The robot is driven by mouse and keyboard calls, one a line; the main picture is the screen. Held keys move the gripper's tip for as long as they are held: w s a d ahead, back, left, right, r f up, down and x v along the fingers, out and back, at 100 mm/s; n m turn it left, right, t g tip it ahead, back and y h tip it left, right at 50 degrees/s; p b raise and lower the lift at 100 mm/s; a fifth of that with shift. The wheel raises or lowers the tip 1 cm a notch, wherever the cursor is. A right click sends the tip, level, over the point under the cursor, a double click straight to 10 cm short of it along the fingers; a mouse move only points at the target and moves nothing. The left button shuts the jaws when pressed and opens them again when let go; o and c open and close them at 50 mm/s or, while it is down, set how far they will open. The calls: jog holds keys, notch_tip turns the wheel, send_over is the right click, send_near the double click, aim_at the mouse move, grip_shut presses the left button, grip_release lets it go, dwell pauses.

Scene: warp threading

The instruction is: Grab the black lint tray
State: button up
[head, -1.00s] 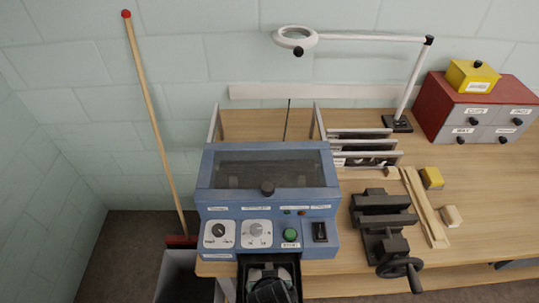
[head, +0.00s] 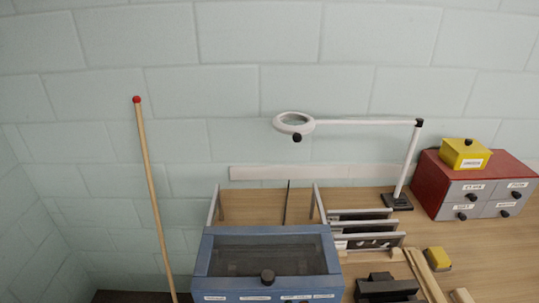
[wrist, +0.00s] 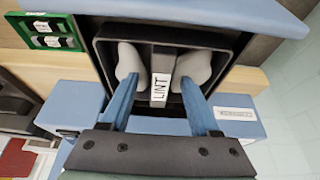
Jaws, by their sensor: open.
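The black lint tray (wrist: 103,47) shows in the wrist view as a dark, open, box-like tray at the blue machine. A grey upright grip with a white LINT label (wrist: 159,90) stands in its middle. My gripper (wrist: 163,64) reaches into the tray with blue fingers and pale rounded pads. The pads are apart, one on each side of the LINT grip. I cannot tell if either pad touches it. In the head view the tray and my gripper are out of frame; only the upper part of the blue machine (head: 215,262) shows.
A broom (head: 153,190) leans on the wall left of the machine. A magnifier lamp (head: 365,122), slotted rack (head: 362,228), dark vise (head: 385,287) and red drawer cabinet (head: 428,185) stand on the bench to the right. A green labelled piece (wrist: 45,30) is beside the tray.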

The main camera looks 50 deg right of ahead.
jog(key=shift+f, duration=0.1)
grip_shut()
dwell(0.4)
